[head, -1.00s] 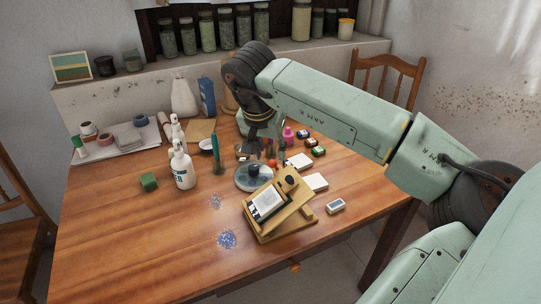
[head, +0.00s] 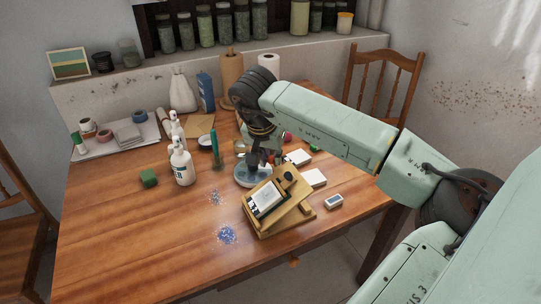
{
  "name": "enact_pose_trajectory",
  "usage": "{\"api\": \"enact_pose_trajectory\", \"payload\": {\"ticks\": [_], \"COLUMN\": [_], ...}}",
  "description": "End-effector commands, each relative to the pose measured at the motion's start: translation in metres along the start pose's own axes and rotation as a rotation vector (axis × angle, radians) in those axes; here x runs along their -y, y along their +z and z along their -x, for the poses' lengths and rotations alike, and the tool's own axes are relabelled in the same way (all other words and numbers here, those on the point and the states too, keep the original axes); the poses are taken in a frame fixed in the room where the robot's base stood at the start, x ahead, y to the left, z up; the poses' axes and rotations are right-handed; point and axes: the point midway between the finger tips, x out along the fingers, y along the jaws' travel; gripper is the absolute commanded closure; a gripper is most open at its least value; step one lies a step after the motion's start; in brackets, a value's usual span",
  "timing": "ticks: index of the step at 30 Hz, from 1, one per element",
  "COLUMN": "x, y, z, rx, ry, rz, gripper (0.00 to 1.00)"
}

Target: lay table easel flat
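The wooden table easel (head: 289,217) stands near the front right of the table, its panel tilted up on its base. A small black-and-white picture (head: 267,199) rests on the panel. My gripper (head: 264,163) points down just behind the easel's top edge, above a round glass dish (head: 246,175). I see no contact with the easel. The fingers are dark and small and partly overlap the things behind them, so I cannot tell how far apart they are.
The table's front left (head: 120,240) is clear.

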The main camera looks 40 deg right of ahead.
Motion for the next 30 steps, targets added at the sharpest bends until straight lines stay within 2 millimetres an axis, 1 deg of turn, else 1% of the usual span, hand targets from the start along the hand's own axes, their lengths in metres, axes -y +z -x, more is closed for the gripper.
{"api": "enact_pose_trajectory", "payload": {"ticks": [1, 7, 25, 30], "x": [0.0000, 0.0001, 0.0005, 0.0020], "y": [0.0000, -0.0001, 0.0001, 0.0034], "z": [0.0001, 0.0002, 0.0003, 0.0001], "rx": [0.000, 0.000, 0.000, 0.008], "ry": [0.000, 0.000, -0.001, -0.010], "rz": [0.000, 0.000, 0.000, -0.003], "gripper": [0.87, 1.00, 1.00, 1.00]}}
